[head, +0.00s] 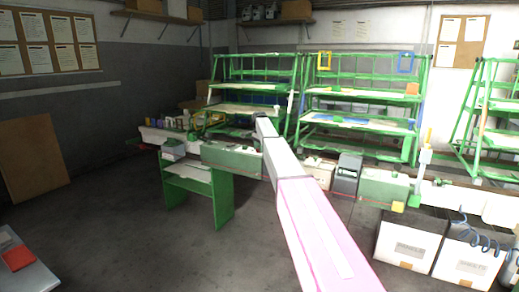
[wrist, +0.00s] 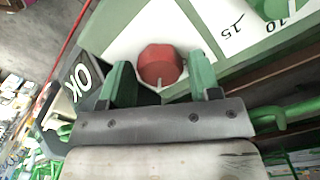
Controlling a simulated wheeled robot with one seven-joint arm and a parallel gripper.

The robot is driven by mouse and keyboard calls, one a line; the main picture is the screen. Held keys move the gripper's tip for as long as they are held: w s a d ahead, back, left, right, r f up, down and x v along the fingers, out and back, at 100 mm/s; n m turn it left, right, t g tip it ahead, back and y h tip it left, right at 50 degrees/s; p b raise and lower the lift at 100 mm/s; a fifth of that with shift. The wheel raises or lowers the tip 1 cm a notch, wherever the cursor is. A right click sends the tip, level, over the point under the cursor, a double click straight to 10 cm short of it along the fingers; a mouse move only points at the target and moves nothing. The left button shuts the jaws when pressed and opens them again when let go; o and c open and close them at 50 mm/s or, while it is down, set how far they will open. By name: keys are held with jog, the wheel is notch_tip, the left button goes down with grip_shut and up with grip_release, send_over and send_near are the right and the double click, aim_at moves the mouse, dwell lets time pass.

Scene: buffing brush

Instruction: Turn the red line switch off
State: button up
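The red line switch (wrist: 160,65) is a round red knob on a white panel with a green border (wrist: 110,25). It shows in the wrist view, top centre, with a small pale mark at its lower edge. My gripper (wrist: 162,80) is open, with one green finger on each side of the knob. A gap shows between the knob and each finger; I cannot tell the depth between them. In the head view my arm reaches toward the bench, and the gripper and the knob cannot be made out there.
A green dial (wrist: 270,8) with printed numbers sits right of the knob. An "OK" label (wrist: 83,75) is at the left. In the head view, green shelf racks (head: 355,110) stand behind the bench, and white boxes (head: 410,240) are at the right.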

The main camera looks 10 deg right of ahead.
jog(key=c, duration=0.6)
jog(key=shift+o, duration=0.2)
jog(key=shift+n, duration=0.3)
jog(key=n, duration=1.1)
jog(key=shift+n, duration=0.3)
jog(key=n, duration=0.5)
jog(key=shift+n, duration=0.3)
jog(key=o, duration=0.9)
